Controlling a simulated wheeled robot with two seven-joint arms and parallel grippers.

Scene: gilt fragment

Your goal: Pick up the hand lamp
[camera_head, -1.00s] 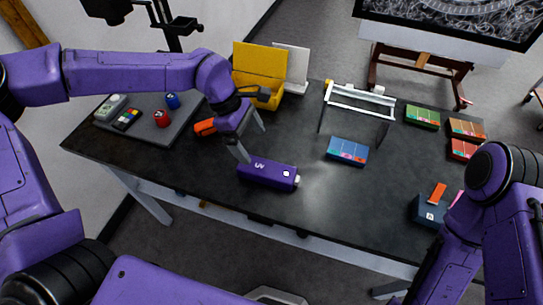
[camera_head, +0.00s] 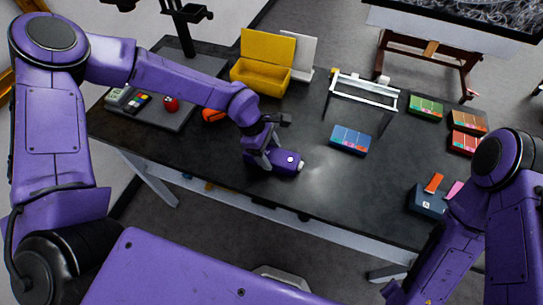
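The hand lamp (camera_head: 289,163) is a purple bar with a pale end on its right. It lies flat on the dark table (camera_head: 330,190), near the front edge. My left gripper (camera_head: 266,155) is down at the left part of the lamp and hides some of it. One finger shows against the lamp's near side; the other is mostly hidden, so I cannot tell whether they grip it. My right arm stands at the right, and its gripper is not in view.
A yellow open box (camera_head: 262,76) and a white frame stand (camera_head: 362,92) are behind. A blue box (camera_head: 350,140) lies to the right, with a dark box (camera_head: 427,201) further right. A grey tray (camera_head: 175,122) with small items is at left. The table right of the lamp is clear.

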